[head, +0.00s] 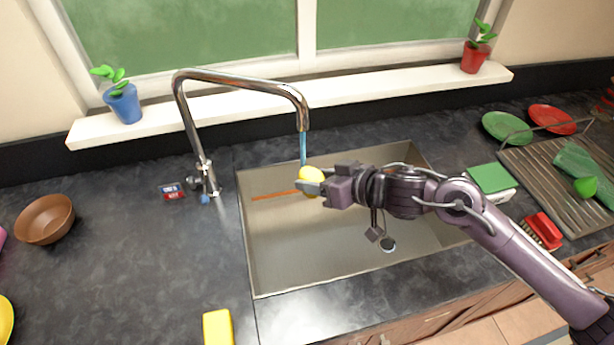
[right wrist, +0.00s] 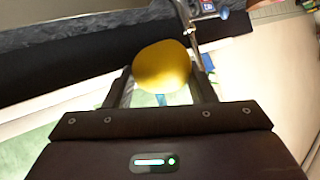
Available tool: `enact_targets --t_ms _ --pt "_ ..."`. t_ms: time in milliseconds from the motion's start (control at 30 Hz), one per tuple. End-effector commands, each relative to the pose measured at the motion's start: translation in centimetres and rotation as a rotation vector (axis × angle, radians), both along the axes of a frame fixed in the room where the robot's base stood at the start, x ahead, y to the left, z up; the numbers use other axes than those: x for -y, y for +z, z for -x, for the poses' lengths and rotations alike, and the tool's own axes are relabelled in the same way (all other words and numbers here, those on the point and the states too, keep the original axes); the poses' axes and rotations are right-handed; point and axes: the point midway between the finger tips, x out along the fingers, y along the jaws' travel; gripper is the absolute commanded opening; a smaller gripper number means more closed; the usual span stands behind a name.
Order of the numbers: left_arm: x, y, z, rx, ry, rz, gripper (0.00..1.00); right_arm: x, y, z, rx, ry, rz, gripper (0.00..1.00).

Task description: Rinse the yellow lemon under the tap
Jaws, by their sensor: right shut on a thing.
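The yellow lemon (head: 312,180) is in my right gripper (head: 309,187), over the sink and right below the tap's spout. The right wrist view also shows the lemon (right wrist: 162,67) between the two fingers of the right gripper (right wrist: 162,85). The chrome tap (head: 241,80) arches over the sink, and a blue stream of water (head: 303,148) runs from its spout down to the lemon. The steel sink (head: 290,270) lies below. My left gripper is not in view.
A brown bowl (head: 45,219) and a yellow sponge-like block (head: 218,327) are on the left counter. A green-topped sponge (head: 490,178), a red brush (head: 543,231) and a dish rack (head: 545,165) stand right of the sink. Potted plants stand on the sill.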

Motion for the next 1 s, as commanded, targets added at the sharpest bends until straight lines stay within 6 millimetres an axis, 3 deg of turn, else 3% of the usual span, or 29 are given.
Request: enact_targets --t_ms 1000 --pt "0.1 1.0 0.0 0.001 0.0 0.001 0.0 -4.0 0.1 6.5 0.0 0.001 -0.002 0.26"
